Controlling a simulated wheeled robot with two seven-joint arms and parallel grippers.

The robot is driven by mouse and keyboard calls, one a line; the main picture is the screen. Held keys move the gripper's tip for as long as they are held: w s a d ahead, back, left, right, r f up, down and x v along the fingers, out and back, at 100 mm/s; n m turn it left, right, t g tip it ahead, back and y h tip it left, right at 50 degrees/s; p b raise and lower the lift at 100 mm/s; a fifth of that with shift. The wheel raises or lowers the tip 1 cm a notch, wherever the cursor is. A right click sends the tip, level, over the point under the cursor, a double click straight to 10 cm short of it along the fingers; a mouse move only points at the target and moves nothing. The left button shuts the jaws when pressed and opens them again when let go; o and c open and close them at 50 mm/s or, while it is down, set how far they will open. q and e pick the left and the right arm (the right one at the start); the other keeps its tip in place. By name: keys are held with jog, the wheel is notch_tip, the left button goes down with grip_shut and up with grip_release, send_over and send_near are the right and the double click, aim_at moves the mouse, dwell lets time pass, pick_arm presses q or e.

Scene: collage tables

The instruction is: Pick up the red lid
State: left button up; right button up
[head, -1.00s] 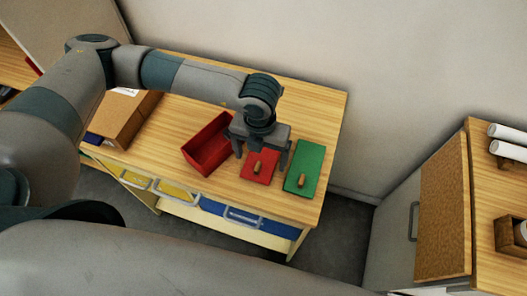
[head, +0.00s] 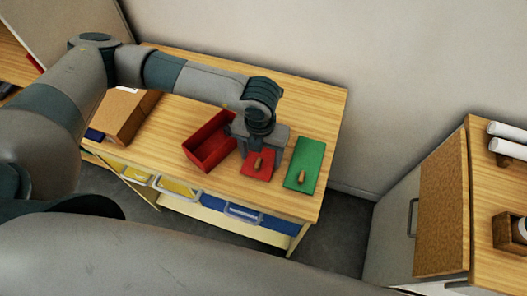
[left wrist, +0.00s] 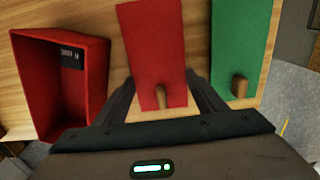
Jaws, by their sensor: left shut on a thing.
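The red lid (head: 252,170) is a flat red panel with a small wooden knob (head: 258,164). It lies on the wooden table (head: 310,110) between the open red box (head: 208,148) and a green lid (head: 304,163). In the head view the fingertips are mostly hidden. My right gripper is not in view.
The red box also shows in the left wrist view (left wrist: 95,80), close to the left finger. The green lid (left wrist: 240,40) is close on the other side. A brown carton (head: 122,115) stands at the table's left. A cabinet (head: 440,215) stands at right.

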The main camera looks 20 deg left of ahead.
pick_arm(q)
jog(key=shift+r, duration=0.15)
jog(key=shift+r+b, duration=0.5)
jog(key=shift+b, duration=0.05)
notch_tip(320, 180, up, 2)
jog(key=shift+r+b, duration=0.15)
jog(key=shift+b, duration=0.55)
jog(key=s+d+r+p, duration=0.1)
jog(key=s+d+r, duration=0.2)
jog(key=s+r, duration=0.4)
jog(key=shift+s+d+r+p, duration=0.2)
jog(key=shift+s+d+p, duration=0.2)
jog(key=shift+s, duration=1.6)
